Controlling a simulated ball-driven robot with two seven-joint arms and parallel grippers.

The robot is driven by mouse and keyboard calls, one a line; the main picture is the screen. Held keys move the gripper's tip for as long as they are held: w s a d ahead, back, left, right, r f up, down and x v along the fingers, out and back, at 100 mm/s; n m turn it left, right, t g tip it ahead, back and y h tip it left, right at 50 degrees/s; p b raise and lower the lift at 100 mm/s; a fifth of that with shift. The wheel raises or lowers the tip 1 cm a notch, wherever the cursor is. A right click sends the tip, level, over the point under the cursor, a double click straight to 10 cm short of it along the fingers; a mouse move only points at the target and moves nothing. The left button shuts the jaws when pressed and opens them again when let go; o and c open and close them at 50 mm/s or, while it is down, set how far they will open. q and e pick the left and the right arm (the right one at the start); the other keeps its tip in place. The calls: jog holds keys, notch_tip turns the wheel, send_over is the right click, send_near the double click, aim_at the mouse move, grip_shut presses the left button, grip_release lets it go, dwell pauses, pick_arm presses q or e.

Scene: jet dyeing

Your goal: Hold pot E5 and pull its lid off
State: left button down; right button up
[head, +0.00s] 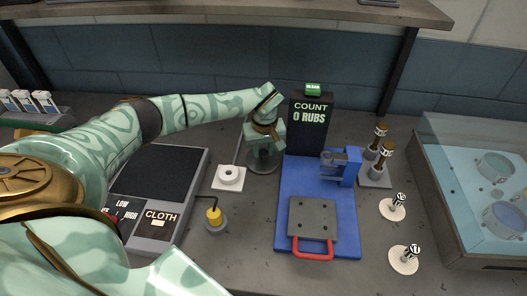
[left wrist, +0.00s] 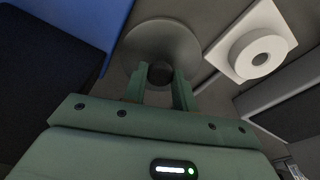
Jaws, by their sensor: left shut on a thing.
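My left gripper (head: 265,140) points down at a round grey piece (head: 263,161) left of the blue board. In the left wrist view its two fingers (left wrist: 160,82) are closed on the dark round middle of this piece (left wrist: 140,42), whose wide grey disc shows beyond the fingertips. No E5 label is readable, so I cannot tell whether this is pot E5. I cannot make out a separate lid on it. My right gripper is not in view.
A white square with a ring (head: 229,178) and a yellow-topped piece (head: 214,216) stand close by. The blue board (head: 288,190) carries a red-handled plate (head: 312,222); the count sign (head: 309,118) stands behind. A clear-topped tank (head: 470,170) fills the right.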

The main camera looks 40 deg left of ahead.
aim_at(264, 162)
pick_arm(q)
jog(key=shift+f, duration=0.35)
jog(key=c, duration=1.1)
grip_release()
jog(key=r, duration=0.4)
jog(key=r+p, duration=0.1)
jog(key=r, duration=0.3)
jog(key=s+d+r+p, duration=0.1)
jog(key=r, duration=0.3)
